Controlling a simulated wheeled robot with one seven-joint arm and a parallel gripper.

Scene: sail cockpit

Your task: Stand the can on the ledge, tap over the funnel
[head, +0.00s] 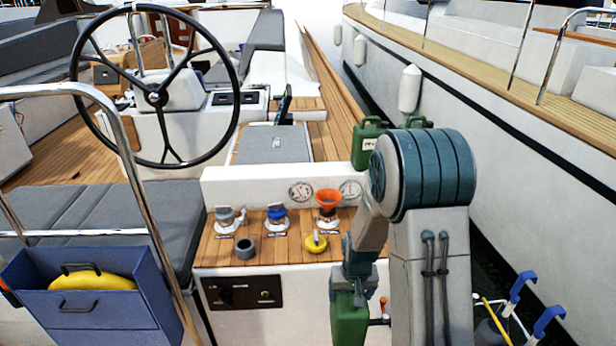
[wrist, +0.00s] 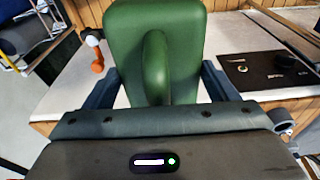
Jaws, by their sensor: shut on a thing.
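My gripper (head: 350,282) points down in front of the white locker face, shut on a green can (head: 349,322). The can also fills the middle of the wrist view (wrist: 182,82), its handle between the jaws. A tap with an orange-red handle (head: 383,303) shows at the can's right; it is at the left in the wrist view (wrist: 97,65). I cannot tell for certain how it joins the can. The orange funnel (head: 328,197) stands in the right filler on the teak counter, above and behind the can. The white ledge (head: 250,182) with gauges runs behind the funnel.
Two more filler fittings (head: 276,215) (head: 228,217), a grey cup (head: 245,249) and a yellow cap (head: 316,242) are on the teak counter. Another green can (head: 368,145) stands past the ledge's right end. A blue bin (head: 90,290) and steel rail (head: 130,160) are left.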

